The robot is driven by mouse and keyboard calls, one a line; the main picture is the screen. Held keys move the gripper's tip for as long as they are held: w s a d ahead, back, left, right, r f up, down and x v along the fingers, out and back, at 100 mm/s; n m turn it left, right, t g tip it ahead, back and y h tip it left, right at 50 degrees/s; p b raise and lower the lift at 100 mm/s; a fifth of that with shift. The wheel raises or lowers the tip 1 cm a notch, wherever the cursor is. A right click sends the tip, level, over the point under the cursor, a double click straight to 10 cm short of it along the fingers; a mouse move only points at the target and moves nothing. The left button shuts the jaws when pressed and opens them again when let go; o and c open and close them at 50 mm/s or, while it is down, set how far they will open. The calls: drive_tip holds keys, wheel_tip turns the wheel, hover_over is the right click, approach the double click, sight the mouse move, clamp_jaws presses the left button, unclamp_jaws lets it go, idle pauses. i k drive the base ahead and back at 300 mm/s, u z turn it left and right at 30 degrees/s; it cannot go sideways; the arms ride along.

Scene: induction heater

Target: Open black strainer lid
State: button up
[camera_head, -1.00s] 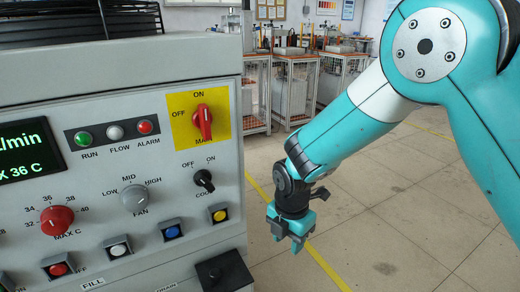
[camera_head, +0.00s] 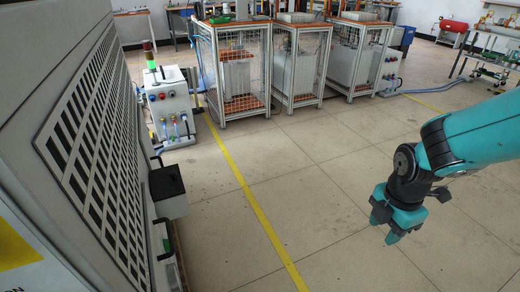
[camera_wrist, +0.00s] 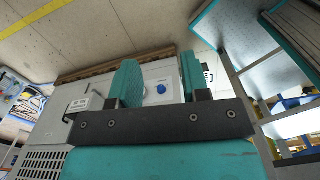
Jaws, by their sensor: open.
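A black box-like part with a dark flat top (camera_head: 167,181) juts from the side of the large grey machine (camera_head: 60,75) at the left of the head view. It looks like the black strainer lid, and it appears closed, though its details are too small to tell. My gripper (camera_head: 393,232) hangs over the open floor at the right, well apart from it, pointing down. In the wrist view my gripper (camera_wrist: 160,82) has its two teal fingers apart with nothing between them. I cannot make out the strainer lid in the wrist view.
A small grey unit with a green-lit lamp (camera_head: 168,108) stands beyond the large machine. Wire-mesh cages (camera_head: 235,75) line the back. A yellow floor line (camera_head: 240,185) runs between the machine and my arm. The tiled floor there is clear.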

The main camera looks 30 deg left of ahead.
sight(166, 183)
drive_tip(key=i, duration=1.05)
drive_tip(key=u, duration=0.45)
drive_tip(key=i, duration=0.65)
drive_tip(key=u, duration=1.4)
drive_tip(key=i, duration=0.7)
drive_tip(key=u, duration=0.7)
